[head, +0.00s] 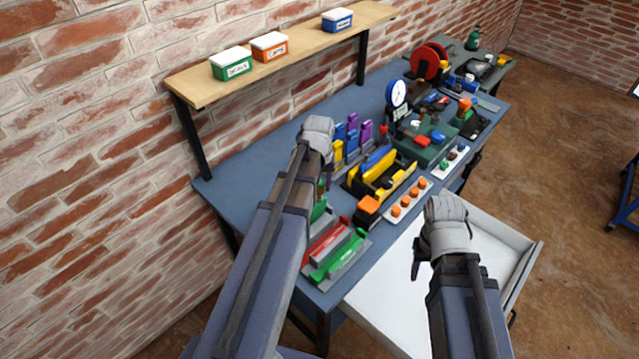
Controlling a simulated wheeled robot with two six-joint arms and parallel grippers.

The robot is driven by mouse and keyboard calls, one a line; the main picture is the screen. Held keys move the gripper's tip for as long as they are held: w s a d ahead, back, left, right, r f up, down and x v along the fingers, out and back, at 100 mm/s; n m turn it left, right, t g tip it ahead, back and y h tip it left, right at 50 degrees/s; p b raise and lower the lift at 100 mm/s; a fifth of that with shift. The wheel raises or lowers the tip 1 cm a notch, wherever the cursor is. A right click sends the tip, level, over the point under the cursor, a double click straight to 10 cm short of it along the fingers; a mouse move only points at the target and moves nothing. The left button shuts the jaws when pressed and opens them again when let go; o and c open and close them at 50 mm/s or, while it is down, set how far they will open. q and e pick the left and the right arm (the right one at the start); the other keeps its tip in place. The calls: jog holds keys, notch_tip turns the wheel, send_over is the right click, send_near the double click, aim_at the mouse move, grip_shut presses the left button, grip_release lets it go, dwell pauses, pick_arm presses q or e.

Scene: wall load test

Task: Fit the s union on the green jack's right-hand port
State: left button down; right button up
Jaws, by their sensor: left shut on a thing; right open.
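A long green piece (338,258), which may be the green jack, lies in a grey cradle at the near end of the blue bench, beside a similar red piece (325,243). Its ports are too small to tell. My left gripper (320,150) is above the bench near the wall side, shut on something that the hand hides. I cannot pick out the s union. My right gripper (418,262) is open above the white drawer, with nothing seen in it.
The blue bench (258,153) carries a yellow-and-black holder (383,180), a strip with orange knobs (405,202), a dial gauge (396,93) and red reels (426,63). A wooden shelf (195,86) with labelled boxes stands behind. An open white drawer (385,290) juts out in front.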

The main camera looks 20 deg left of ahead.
pick_arm(q)
jog(key=shift+s+d, duration=0.1)
jog(key=shift+s, duration=0.05)
jog(key=shift+f, duration=0.1)
dwell(0.4)
jog(key=shift+f+b, duration=1.1)
jog(key=shift+b, duration=0.15)
jog(key=shift+f, duration=0.1)
grip_release()
jog(key=shift+r, duration=0.2)
dwell(0.5)
